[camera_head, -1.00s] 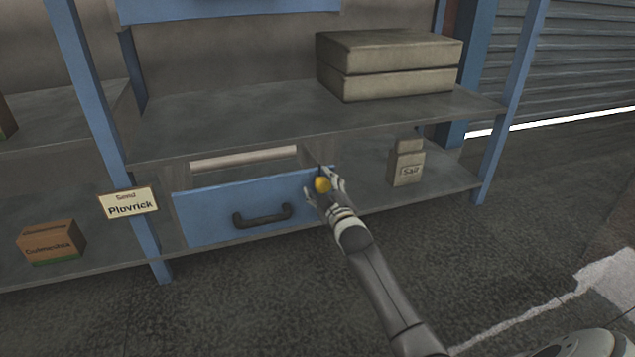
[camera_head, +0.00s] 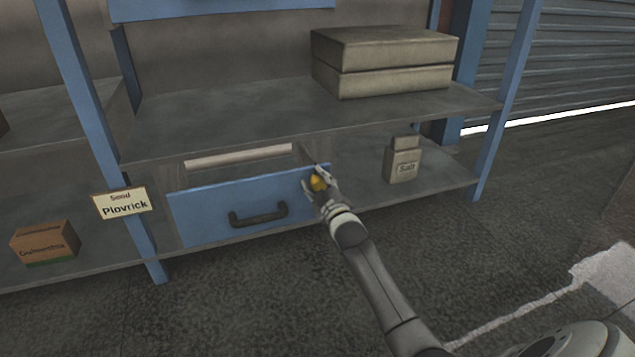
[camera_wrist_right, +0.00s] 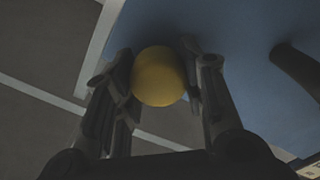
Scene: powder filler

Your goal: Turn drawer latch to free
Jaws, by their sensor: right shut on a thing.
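The drawer (camera_head: 206,207) has a blue front with a dark curved handle (camera_head: 258,216). The yellow round latch (camera_head: 318,183) sits at the upper right of the drawer front. My right gripper (camera_head: 321,179) is at the latch, with its fingers on either side. In the right wrist view the latch (camera_wrist_right: 158,77) is a yellow ball shape between the fingers of my right gripper (camera_wrist_right: 162,82), against the blue front (camera_wrist_right: 240,55). The fingers are shut on it and hide part of its edges. My left gripper is not in view.
The drawer is on the lower level of a blue-framed shelf. A salt container (camera_head: 403,162) stands to its right, a brown box (camera_head: 45,242) to its left. Two stacked boxes (camera_head: 385,62) lie on the shelf above. The floor (camera_head: 250,305) in front is clear.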

